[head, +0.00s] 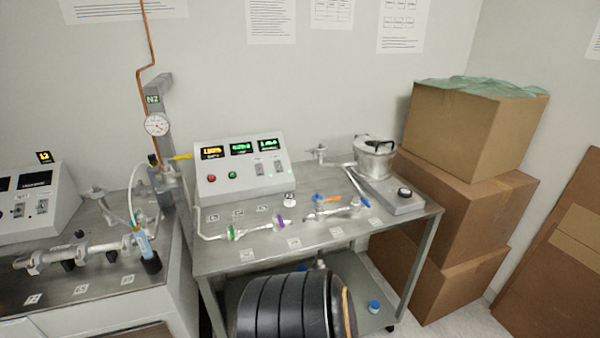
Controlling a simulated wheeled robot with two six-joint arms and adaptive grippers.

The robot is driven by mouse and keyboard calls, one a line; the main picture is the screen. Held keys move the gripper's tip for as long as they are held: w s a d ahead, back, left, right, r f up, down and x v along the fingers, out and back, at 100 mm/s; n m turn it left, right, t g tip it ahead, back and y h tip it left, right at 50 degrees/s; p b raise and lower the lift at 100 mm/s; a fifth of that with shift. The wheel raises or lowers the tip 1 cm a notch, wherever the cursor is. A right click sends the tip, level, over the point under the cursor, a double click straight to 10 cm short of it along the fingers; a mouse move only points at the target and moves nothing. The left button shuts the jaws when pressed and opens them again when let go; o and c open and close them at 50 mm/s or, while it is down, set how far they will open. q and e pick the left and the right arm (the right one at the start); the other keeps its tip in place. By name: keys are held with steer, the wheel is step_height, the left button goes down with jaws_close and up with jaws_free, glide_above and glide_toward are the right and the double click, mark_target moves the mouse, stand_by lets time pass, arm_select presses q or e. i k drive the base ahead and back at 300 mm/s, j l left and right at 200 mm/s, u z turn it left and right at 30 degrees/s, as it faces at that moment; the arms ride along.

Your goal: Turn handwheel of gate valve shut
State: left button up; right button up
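No gripper of mine shows in the head view. Several valve-like fittings stand on the metal table (350,232) in the middle. A silver fitting with a round top (321,151) stands farther back. On the left bench, another silver fitting with a wheel-like top (97,194) rises behind a horizontal pipe assembly (80,250). I cannot tell for certain which of these is the gate valve, nor how far any wheel is turned.
A control box with lit displays (240,167) stands at the table's back. A silver pot-like vessel (374,160) is at the right. A black ribbed cylinder (285,308) is low in front. Cardboard boxes (462,215) are stacked at right. A dial gauge (157,125) is on a post.

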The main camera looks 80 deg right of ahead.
mark_target(405, 192)
steer(key=z, duration=3.4)
